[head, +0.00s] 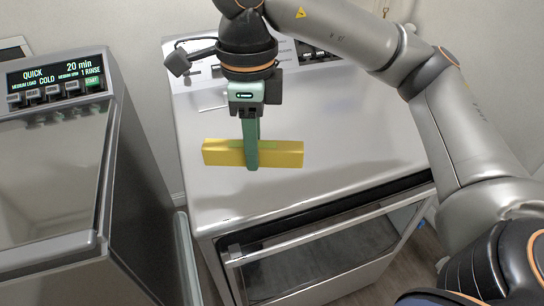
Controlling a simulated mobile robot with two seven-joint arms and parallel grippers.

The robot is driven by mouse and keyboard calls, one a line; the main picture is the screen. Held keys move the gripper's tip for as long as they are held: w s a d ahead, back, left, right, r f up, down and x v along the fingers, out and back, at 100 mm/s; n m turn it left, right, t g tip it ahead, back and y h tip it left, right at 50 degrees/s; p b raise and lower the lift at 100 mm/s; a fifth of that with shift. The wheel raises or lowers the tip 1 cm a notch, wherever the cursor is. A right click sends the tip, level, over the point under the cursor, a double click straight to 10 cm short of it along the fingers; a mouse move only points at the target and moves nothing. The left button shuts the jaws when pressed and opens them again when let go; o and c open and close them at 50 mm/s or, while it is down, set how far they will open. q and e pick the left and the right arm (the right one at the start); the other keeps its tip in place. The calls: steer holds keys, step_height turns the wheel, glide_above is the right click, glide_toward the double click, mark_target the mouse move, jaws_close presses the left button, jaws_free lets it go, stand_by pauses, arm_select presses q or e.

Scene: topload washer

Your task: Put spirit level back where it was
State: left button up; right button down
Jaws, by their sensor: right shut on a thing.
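The spirit level is a yellow bar (285,153) in the middle of the head view, lying level across the picture over the pale top of the appliance (350,140). My right gripper (251,160) points down and is shut on the middle of the bar, with its green fingers around it. The fingers hide the bar's middle. I cannot tell whether the bar touches the top or hangs just above it. My left gripper is not in view.
A topload washer (50,185) with a lit display stands at the left, across a narrow gap. The appliance has a control panel at its back and a front door with a handle (320,240). Its top is clear right of the bar.

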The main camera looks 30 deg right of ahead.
mark_target(275, 171)
steer(key=w+d+f, duration=0.1)
steer(key=d+f, duration=0.1)
steer(key=w+d+f, duration=0.3)
steer(key=d+f, duration=0.1)
steer(key=shift+w, duration=0.15)
steer(key=f, duration=0.1)
steer(key=d+f, duration=0.1)
steer(key=f, duration=0.1)
steer(key=w+f, duration=0.1)
steer(key=shift+d+f, duration=0.15)
steer(key=shift+d, duration=0.1)
steer(key=shift+f, duration=0.25)
steer(key=shift+f+b, duration=0.15)
steer(key=shift+b, duration=0.15)
steer(key=c, duration=0.6)
jaws_free()
